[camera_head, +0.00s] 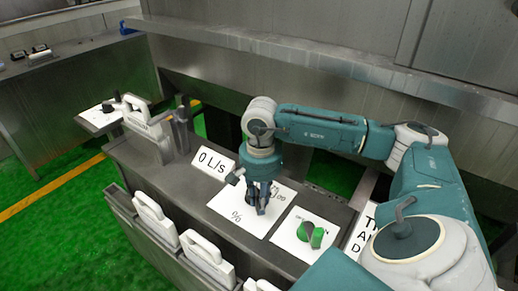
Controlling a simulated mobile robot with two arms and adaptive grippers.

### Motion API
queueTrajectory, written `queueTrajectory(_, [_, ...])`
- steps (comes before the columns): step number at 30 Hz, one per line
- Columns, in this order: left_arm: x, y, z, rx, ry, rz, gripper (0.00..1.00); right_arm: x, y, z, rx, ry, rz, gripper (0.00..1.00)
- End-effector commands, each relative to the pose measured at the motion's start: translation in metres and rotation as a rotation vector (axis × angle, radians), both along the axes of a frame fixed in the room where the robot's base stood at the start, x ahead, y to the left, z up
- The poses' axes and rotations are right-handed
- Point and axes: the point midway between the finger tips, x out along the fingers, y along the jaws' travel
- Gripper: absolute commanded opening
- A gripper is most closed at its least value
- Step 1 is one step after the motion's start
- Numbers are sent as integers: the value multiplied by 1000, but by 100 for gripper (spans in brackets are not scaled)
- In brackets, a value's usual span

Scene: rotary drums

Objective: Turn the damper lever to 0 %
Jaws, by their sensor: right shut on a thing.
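The damper lever (251,197) is a small dark knob on a white square plate (227,211) marked with "%" and "00" on the steel console. My right gripper (259,203) comes down over the plate from above and is shut on the lever. Its fingers hide most of the lever, so the exact setting cannot be read. My left gripper does not show.
A "0 L/s" sign (212,162) stands behind the plate. A white plate with a green knob (311,234) lies to its right. White handled units (155,218) line the console's front. A steel wall (300,60) rises behind.

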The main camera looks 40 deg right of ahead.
Motion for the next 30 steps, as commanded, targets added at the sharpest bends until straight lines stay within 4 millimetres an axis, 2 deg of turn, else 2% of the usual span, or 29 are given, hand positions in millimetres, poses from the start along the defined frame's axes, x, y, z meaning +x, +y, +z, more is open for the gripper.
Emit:
queueTrajectory(8, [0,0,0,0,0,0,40,2,-3,3,-6,-8,0,0])
queueTrajectory(9, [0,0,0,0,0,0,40,2,-3,3,-7,-9,0,23])
queueTrajectory(12, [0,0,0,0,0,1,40,2,-3,3,-6,-8,0,40])
queueTrajectory(23, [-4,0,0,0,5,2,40,2,-1,6,-3,-5,0,40])
queueTrajectory(26, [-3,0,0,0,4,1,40,2,-1,19,-4,-6,1,40])
queueTrajectory(30, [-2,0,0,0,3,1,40,2,-1,48,-3,-9,1,40])
